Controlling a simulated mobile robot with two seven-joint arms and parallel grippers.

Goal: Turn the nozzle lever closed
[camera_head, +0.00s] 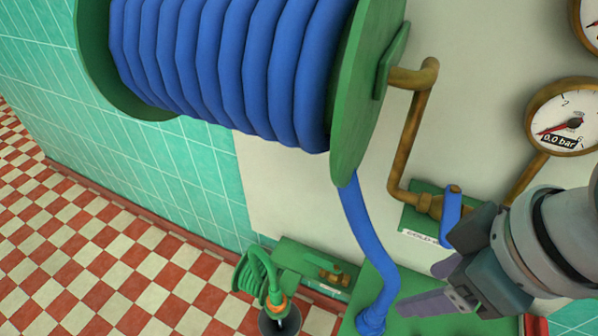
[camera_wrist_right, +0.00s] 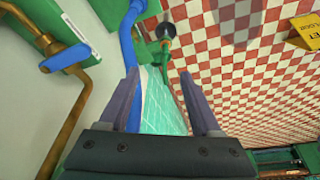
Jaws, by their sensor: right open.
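I cannot make out a nozzle lever for certain. A blue hose (camera_head: 362,225) hangs from the reel, and its blue lower end (camera_head: 371,321) meets a green surface. A blue valve lever (camera_head: 452,212) sits on the brass pipe by a partly covered label; it also shows in the wrist view (camera_wrist_right: 65,57). My right gripper (camera_head: 436,285) is open and empty, right of the hose and below the valve lever. In the wrist view its fingers (camera_wrist_right: 158,80) are spread, with the hose (camera_wrist_right: 128,45) beyond the left one. My left gripper is out of view.
The green reel (camera_head: 365,85) with blue coils fills the top. A gauge (camera_head: 563,117) reads 0.0 bar. A small green coiled hose (camera_head: 255,274) with an orange ring hangs over a dark bucket (camera_head: 279,322). A yellow sign (camera_wrist_right: 306,31) stands on the checkered floor.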

